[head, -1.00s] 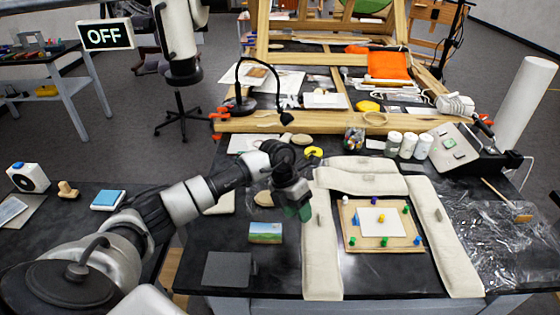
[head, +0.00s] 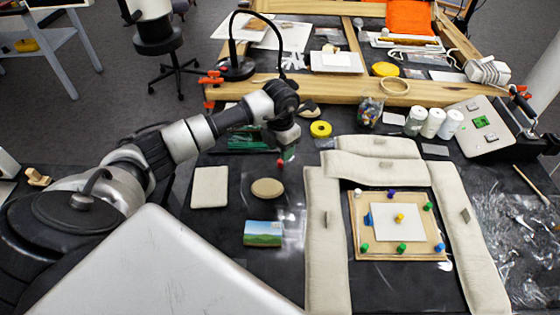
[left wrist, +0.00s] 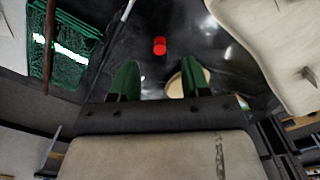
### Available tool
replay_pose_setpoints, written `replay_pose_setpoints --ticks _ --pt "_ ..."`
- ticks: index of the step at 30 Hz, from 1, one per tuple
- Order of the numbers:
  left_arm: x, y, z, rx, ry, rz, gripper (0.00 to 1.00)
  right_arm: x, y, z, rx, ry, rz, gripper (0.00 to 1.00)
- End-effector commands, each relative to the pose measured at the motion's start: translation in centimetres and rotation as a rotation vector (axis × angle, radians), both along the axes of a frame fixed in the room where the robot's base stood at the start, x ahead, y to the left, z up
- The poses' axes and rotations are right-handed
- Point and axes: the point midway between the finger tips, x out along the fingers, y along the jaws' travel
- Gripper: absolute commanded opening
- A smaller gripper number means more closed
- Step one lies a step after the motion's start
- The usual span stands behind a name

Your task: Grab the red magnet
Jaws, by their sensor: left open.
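The red magnet (head: 280,162) is a small red piece on the dark tabletop, just below my left gripper (head: 287,152) in the head view. In the left wrist view the red magnet (left wrist: 159,46) lies ahead of the fingertips, centred between them. My left gripper (left wrist: 160,80) has two green fingers, spread apart with nothing between them. The magnet is apart from both fingers. My right gripper is in neither view.
A beige oval piece (head: 267,188) and a landscape picture (head: 263,234) lie nearer the front. Padded beige strips (head: 325,240) surround a wooden board (head: 356,250) with coloured pegs on the right. A yellow tape roll (head: 320,129) and green item (head: 247,139) lie close by.

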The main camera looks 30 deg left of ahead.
Motion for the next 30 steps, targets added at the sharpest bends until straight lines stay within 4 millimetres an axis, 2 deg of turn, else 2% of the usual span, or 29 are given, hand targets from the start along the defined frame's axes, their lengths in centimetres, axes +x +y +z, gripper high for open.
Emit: replay_pose_setpoints --ticks 6,10,19,28,30 --pt "-0.3 -0.1 -2.7 -0.002 0.007 0.001 0.47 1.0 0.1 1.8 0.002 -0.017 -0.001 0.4" --pt "-0.2 -0.1 -4.5 -0.001 0.003 0.001 0.47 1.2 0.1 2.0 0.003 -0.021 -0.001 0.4" --pt "-0.2 0.0 -5.2 -0.001 0.001 0.0 0.47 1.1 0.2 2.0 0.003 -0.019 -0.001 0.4" --pt "-0.2 0.0 -5.2 -0.001 0.0 0.0 0.02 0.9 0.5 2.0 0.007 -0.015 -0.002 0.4" --pt "-0.2 0.0 -5.2 -0.001 0.0 0.0 0.0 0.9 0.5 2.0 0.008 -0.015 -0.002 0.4"
